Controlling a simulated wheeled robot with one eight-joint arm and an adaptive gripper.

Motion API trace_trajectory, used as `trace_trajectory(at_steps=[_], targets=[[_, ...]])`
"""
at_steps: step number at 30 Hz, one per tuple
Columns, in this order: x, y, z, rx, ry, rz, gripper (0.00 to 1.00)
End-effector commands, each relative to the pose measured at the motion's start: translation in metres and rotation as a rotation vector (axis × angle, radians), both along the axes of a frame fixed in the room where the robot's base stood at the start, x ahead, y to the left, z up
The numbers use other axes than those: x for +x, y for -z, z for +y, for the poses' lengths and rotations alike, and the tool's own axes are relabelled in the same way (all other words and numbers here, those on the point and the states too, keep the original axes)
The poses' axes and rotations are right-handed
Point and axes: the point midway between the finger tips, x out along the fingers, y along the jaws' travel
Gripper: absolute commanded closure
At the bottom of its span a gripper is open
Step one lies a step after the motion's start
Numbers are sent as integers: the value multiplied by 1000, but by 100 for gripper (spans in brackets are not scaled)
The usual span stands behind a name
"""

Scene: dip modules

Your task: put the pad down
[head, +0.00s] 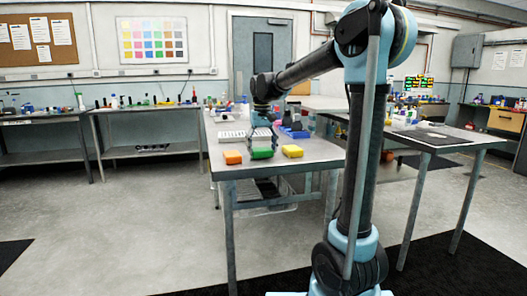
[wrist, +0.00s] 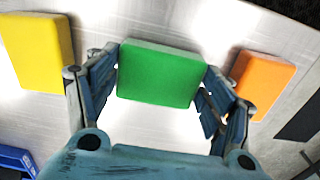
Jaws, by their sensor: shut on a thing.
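A green pad (head: 262,154) is held between the fingers of my gripper (head: 262,141) over the front part of the middle table (head: 270,170). In the wrist view the green pad (wrist: 158,75) lies flat between the two blue fingers of my gripper (wrist: 160,80), which are shut on its sides. The pad is at or very near the table top; I cannot tell whether it touches.
An orange pad (head: 232,157) lies to the left of the green one and a yellow pad (head: 292,151) to its right. A white rack (head: 232,136) and blue bins (head: 295,132) stand farther back. The table's front edge is close.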

Motion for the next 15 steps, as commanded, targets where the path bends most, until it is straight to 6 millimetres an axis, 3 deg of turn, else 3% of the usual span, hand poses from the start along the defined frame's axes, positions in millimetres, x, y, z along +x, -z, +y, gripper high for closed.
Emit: trace_trajectory(at_steps=[11, 12, 15], targets=[[0, 7, 0, 0, 0, 0, 45], [0, 7, 0, 0, 0, 0, 23], [0, 7, 0, 0, 0, 0, 6]])
